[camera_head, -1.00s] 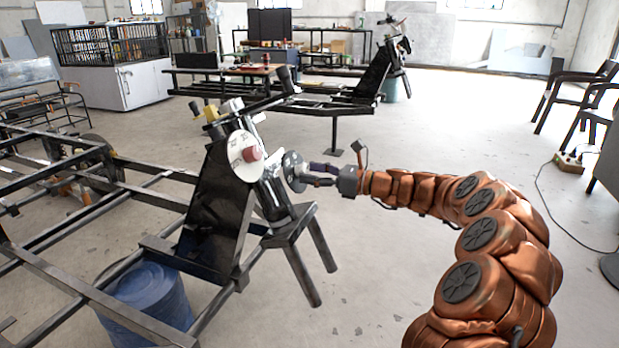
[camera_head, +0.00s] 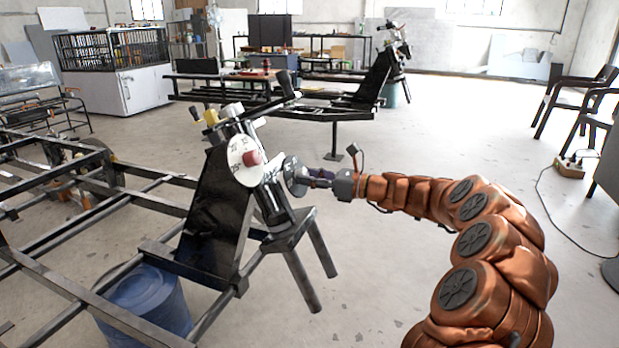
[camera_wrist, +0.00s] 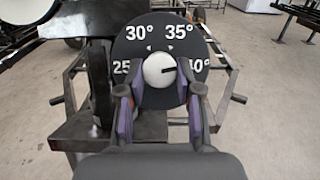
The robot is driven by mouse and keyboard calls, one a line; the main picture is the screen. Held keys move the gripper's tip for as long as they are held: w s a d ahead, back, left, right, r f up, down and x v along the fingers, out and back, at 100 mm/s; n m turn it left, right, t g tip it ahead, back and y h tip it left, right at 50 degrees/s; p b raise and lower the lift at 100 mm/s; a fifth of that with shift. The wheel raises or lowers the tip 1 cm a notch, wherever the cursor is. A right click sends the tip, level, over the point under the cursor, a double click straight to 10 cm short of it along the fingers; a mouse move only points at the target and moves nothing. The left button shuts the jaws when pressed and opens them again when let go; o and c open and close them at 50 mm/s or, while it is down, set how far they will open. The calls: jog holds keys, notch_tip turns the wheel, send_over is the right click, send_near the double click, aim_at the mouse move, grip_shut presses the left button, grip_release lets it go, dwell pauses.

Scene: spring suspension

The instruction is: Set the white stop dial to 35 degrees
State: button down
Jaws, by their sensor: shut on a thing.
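The white dial knob (camera_wrist: 160,70) sits at the centre of a dark round plate marked 25°, 30°, 35° and 40° in the wrist view. Its black pointer line points right, towards the 40° mark. My gripper (camera_wrist: 158,88) is shut on the knob, one purple-padded finger on each side; the fingers cover parts of the lower plate. In the head view the plate appears as a grey disc (camera_head: 295,176) seen nearly edge-on, with my gripper (camera_head: 313,178) reaching it from the right. The knob itself is hard to make out there.
A white disc with a red knob (camera_head: 251,158) is just left of the plate on the black suspension frame (camera_head: 218,215). Metal bars flank the plate. A blue barrel (camera_head: 147,300) stands below. The floor right of the stand is open.

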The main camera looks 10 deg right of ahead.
jog(key=shift+n+p, duration=0.4)
jog(key=shift+p, duration=0.05)
jog(key=shift+w+r+n+g+y+p, duration=0.1)
jog(key=shift+r+n+g+y+p, duration=0.15)
jog(key=shift+n+g+p, duration=0.7)
jog(key=n+p, duration=0.1)
jog(key=n, duration=0.1)
jog(key=n+p, duration=0.1)
jog(key=shift+w+d+n+g+y, duration=0.1)
jog(key=shift+d+n+g+y, duration=0.05)
jog(key=shift+n+g+y, duration=0.15)
jog(key=shift+f+n+g+p, duration=0.1)
jog(key=shift+n+g+p, duration=0.6)
jog(key=shift+n, duration=0.7)
jog(key=shift+f+n+g+p, duration=0.1)
jog(key=shift+n+g+p, duration=0.55)
jog(key=shift+n, duration=0.7)
jog(key=shift+w, duration=0.1)
jog(key=c, duration=0.8)
grip_release()
jog(key=shift+o, duration=0.2)
jog(key=shift+r, duration=0.1)
